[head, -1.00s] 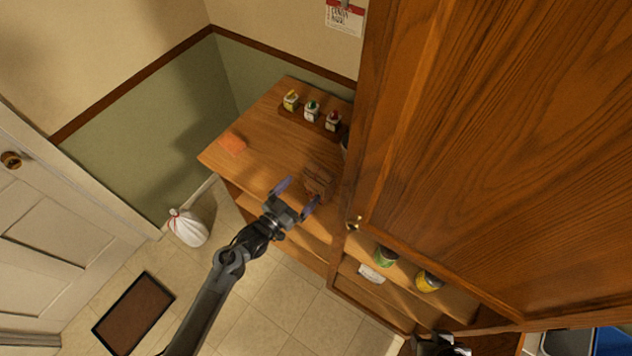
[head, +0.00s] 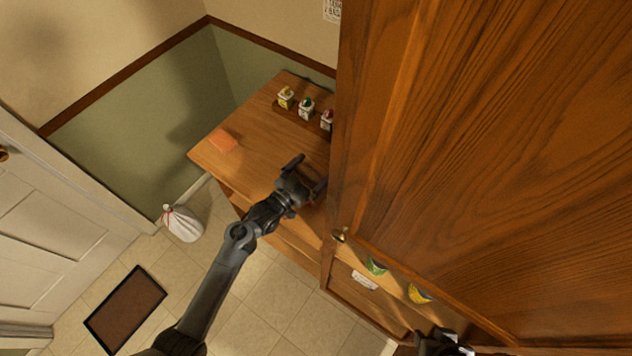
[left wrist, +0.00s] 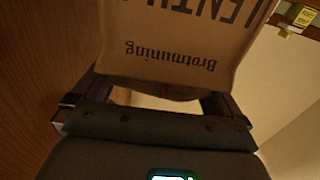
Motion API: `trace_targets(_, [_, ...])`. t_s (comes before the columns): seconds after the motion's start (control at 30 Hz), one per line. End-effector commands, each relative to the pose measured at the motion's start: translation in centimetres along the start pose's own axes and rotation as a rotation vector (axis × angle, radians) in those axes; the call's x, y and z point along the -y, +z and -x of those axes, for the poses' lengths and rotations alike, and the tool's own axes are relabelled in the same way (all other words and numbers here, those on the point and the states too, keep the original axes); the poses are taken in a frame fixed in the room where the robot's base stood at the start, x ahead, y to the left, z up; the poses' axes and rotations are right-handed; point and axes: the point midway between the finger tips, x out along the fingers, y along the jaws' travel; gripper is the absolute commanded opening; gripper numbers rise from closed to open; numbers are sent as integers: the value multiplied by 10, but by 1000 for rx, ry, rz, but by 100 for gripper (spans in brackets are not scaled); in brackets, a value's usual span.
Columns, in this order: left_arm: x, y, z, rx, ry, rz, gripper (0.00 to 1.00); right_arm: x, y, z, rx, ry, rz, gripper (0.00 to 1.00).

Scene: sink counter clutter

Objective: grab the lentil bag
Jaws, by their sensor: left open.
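The lentil bag (left wrist: 185,45) is a brown bag with dark printing, upside down in the left wrist view. It fills the top of that view, right in front of my left gripper (head: 307,174). The gripper's fingers (left wrist: 160,92) are apart, one toward each side of the bag's near end. I cannot tell whether they touch it. In the head view the bag is almost wholly hidden behind the gripper, on the wooden counter (head: 255,150). My right gripper (head: 445,342) is a dark shape at the bottom edge, too cut off to read.
A large wooden cabinet door (head: 460,150) stands close to the right of my left gripper. Small jars (head: 306,108) stand on a rack at the counter's back. An orange sponge (head: 222,140) lies at the left. Cans (head: 419,294) sit on a lower shelf.

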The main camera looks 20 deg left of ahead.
Motion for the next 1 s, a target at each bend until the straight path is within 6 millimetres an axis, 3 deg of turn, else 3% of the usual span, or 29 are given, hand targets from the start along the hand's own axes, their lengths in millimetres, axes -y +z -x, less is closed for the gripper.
trace_targets(0.2, [0,0,0,1,0,0,98,1,-1,0,-1,-4,-5,43])
trace_targets(0.73, [0,0,0,0,0,0,18,3,-1,0,-1,-8,-10,43])
trace_targets(1.0, [0,-3,-1,-4,0,-1,18,1,0,1,0,-4,-4,43])
